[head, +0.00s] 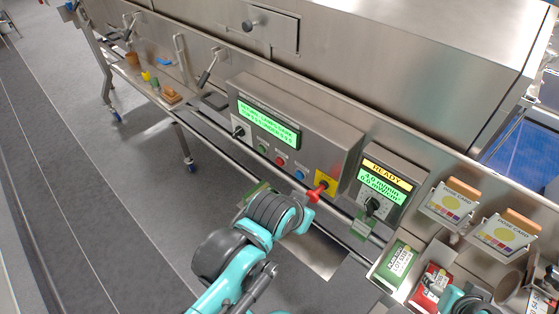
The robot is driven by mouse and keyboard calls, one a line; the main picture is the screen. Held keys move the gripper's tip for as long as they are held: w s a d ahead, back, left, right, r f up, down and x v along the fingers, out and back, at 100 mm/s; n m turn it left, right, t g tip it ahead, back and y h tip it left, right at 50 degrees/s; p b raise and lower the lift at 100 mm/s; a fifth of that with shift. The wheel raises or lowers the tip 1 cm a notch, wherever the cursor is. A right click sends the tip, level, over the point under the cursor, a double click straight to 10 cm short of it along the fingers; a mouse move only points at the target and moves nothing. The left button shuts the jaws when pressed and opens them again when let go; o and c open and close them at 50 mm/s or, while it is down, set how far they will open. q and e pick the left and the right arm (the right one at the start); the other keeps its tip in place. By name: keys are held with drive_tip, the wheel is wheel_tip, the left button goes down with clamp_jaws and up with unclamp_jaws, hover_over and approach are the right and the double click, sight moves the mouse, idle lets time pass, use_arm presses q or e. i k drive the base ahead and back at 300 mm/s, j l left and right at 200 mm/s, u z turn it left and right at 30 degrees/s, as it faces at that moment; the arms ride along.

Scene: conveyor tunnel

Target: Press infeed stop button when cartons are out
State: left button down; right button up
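A steel control panel (300,125) with a lit green screen (267,122) is on the machine's side, in the middle of the head view. Below the screen are a green button (262,148), a red button (281,161) and a blue button (299,175). A yellow plate (327,181) with a red mushroom button (314,193) is at the right end. Labels are too small to read. My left gripper (288,211) is just in front of the panel's lower right; its fingertips are hidden. No carton shows at a tunnel opening.
A second panel (386,180) reads READY. Green (397,262) and red (430,286) cartons lie in a tray at the lower right, below two colour cards (452,201). A rail runs along the machine's front. Small items lie on the shelf at the upper left.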

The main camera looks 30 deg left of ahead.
sight(278, 162)
drive_tip(key=k+j, duration=0.2)
drive_tip(key=j, duration=0.25)
drive_tip(key=k+j+z, duration=0.15)
drive_tip(key=j, duration=0.25)
drive_tip(key=k+j, duration=0.35)
drive_tip(key=j+z, duration=0.05)
drive_tip(key=j, duration=0.05)
